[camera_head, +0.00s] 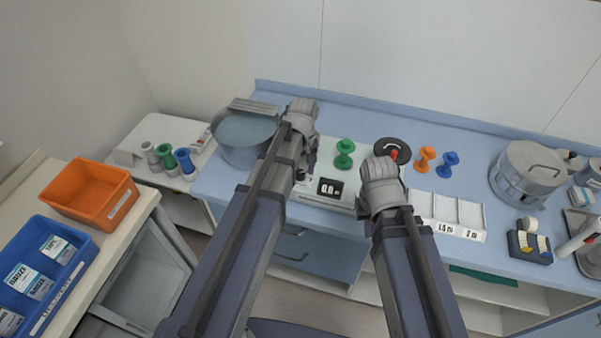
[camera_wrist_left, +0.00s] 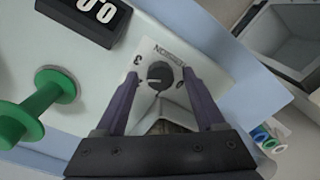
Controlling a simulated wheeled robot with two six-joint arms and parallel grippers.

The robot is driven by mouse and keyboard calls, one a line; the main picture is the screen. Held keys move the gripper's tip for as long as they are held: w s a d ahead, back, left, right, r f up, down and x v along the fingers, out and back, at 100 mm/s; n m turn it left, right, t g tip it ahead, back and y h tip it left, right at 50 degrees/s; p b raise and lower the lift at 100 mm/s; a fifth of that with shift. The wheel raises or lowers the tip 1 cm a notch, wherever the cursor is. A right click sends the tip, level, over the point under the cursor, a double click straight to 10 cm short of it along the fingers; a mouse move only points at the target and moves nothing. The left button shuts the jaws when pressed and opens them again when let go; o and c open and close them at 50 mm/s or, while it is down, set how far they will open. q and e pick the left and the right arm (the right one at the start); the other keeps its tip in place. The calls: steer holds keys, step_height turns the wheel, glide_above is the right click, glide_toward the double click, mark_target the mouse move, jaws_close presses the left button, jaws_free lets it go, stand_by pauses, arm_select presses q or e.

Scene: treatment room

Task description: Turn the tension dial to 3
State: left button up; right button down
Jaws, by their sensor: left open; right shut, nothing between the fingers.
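The tension dial (camera_wrist_left: 159,75) is a small black round knob on a white panel (camera_wrist_left: 150,40) in the left wrist view. The word TENSION and a figure 3 are printed beside it. A pale mark on the knob points roughly left in that view; the exact reading is too small to tell. My left gripper (camera_wrist_left: 160,82) is open, with one dark finger on each side of the knob; I cannot tell whether they touch it. In the head view, my left gripper (camera_head: 302,165) hides the dial. My right gripper (camera_head: 379,178) is shut and empty over the counter.
A green spool (camera_head: 344,155) and a black counter display (camera_head: 330,188) stand close right of my left gripper. Orange and blue spools (camera_head: 447,165) and a white divided tray (camera_head: 446,212) lie right of my right gripper.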

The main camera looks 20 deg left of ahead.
arm_select(q)
jaws_close()
stand_by(0.5)
steer(key=shift+m, duration=3)
jaws_free()
